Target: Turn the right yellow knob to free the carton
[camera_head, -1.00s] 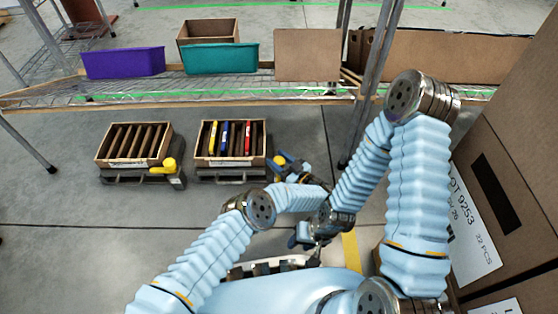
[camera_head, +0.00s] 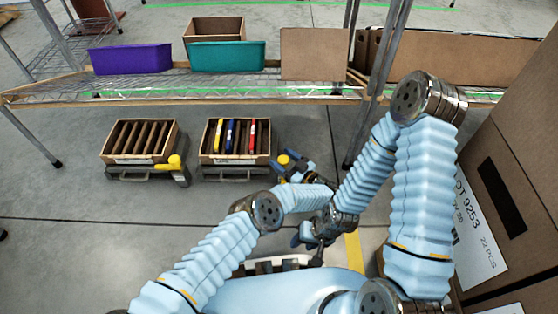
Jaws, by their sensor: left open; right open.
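The right carton (camera_head: 204,146) is an open wooden-brown box holding yellow, blue and red items beside dark dividers. It sits tilted on a dark stand (camera_head: 232,173). The right yellow knob (camera_head: 283,159) shows to the right of this carton, partly covered by my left gripper (camera_head: 289,167). That gripper is open at the knob; I cannot tell whether it touches it. My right gripper (camera_head: 306,237) is open, lower down near my body, away from the cartons and partly hidden by my arms. The left carton (camera_head: 110,154), with dark dividers, has its own yellow knob (camera_head: 175,162) at its right.
A wire shelf (camera_head: 180,93) behind the cartons bears a purple bin (camera_head: 130,60), a teal bin (camera_head: 228,57) and cardboard boxes (camera_head: 313,54). A metal post (camera_head: 372,110) stands right of the knob. Large cartons (camera_head: 520,160) fill the right side.

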